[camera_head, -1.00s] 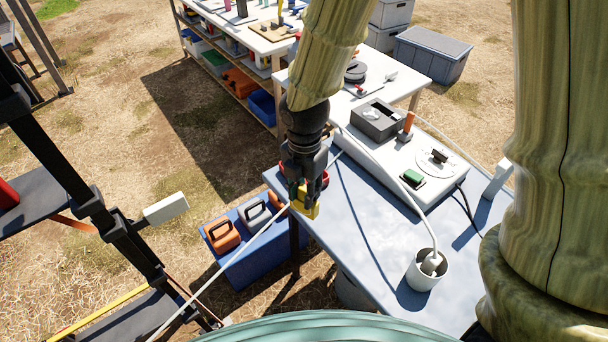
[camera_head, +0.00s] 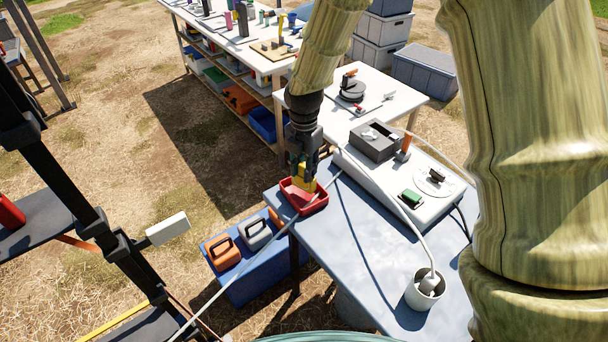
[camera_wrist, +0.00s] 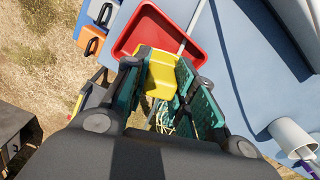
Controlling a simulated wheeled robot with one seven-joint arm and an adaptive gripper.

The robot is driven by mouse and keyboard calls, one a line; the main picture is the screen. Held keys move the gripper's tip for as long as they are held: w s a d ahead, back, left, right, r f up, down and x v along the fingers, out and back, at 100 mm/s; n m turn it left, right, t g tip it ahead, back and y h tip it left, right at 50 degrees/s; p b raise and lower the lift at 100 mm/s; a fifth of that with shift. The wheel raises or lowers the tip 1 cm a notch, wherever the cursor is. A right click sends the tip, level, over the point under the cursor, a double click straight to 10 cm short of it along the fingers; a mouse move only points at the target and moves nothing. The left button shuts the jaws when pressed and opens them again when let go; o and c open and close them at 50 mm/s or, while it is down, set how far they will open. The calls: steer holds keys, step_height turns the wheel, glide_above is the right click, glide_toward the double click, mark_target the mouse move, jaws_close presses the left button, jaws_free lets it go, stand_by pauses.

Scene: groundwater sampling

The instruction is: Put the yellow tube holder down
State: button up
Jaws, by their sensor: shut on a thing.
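The yellow tube holder (camera_head: 307,178) is in my gripper (camera_head: 303,172), above the near part of a red tray (camera_head: 317,207) at the table's left corner. In the wrist view the yellow holder (camera_wrist: 160,72) sits between the two green-padded fingers of my gripper (camera_wrist: 160,88), which are shut on it. It overlaps the near edge of the red tray (camera_wrist: 187,22). I cannot tell whether its underside touches the tray. The fingers hide part of the holder.
The blue-grey table (camera_head: 365,235) holds a white instrument panel (camera_head: 425,205) and a white cup (camera_head: 423,291). A thin pale rod crosses by the tray. A blue bin with orange and grey handled things (camera_head: 255,285) stands below on the left. Bare table lies right of the tray.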

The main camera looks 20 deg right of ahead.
steer(key=shift+f+p, duration=0.3)
steer(key=shift+f, duration=1.45)
steer(key=shift+f, duration=0.1)
steer(key=o, duration=1)
steer(key=shift+o, duration=0.2)
step_height(320, 180, up, 12)
steer(key=shift+r+b, duration=0.15)
steer(key=shift+b, duration=0.45)
